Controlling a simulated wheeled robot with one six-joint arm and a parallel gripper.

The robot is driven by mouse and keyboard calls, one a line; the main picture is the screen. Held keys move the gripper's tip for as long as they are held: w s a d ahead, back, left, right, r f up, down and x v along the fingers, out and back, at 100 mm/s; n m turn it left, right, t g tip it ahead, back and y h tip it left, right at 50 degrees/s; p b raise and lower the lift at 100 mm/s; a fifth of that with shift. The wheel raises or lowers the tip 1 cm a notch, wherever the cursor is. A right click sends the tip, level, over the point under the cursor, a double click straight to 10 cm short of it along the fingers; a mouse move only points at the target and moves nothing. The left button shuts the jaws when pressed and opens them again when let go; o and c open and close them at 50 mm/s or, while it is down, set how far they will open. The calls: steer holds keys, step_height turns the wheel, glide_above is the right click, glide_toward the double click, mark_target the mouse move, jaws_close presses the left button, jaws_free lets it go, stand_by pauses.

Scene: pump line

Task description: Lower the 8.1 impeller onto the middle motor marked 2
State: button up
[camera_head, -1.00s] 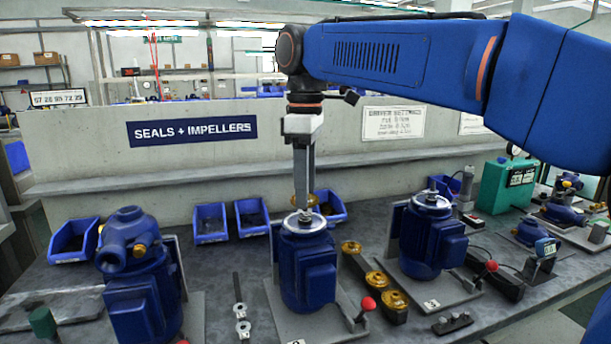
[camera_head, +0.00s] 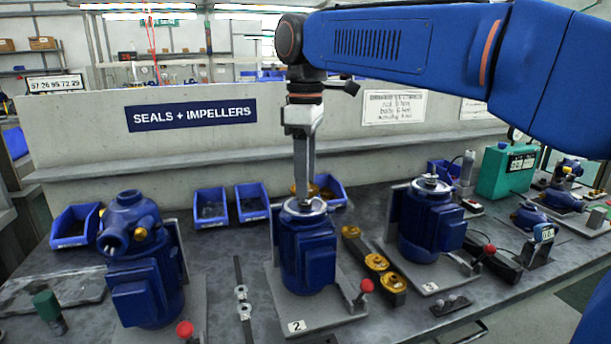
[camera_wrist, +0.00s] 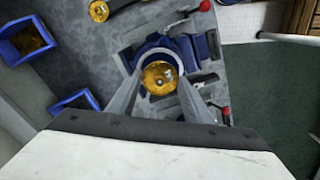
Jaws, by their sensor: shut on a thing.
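The middle motor (camera_head: 308,255) is blue, upright, with a pale round top, on a grey plate marked 2. My gripper (camera_head: 303,200) points straight down with its fingertips at the motor's top. In the wrist view my gripper (camera_wrist: 160,80) is shut on a brass impeller (camera_wrist: 160,78), which sits over the middle of the motor's round top (camera_wrist: 150,52). Whether the impeller touches the motor cannot be told. In the head view the fingers largely hide the held part, and brass showing behind them may belong to the bin. No 8.1 marking is readable.
Other blue motors stand left (camera_head: 145,270) and right (camera_head: 430,222). A brass-part strip (camera_head: 375,263) lies right of the middle motor. A red-knobbed lever (camera_head: 366,286) rises at its plate's front right. Blue bins (camera_head: 211,208) stand behind, before a low wall.

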steer(key=shift+f, duration=0.25)
stand_by(0.5)
steer(key=o, duration=1.1)
steer(key=shift+o, duration=0.8)
steer(key=o, duration=0.7)
steer(key=shift+r, duration=0.1)
steer(key=shift+r, duration=4.4)
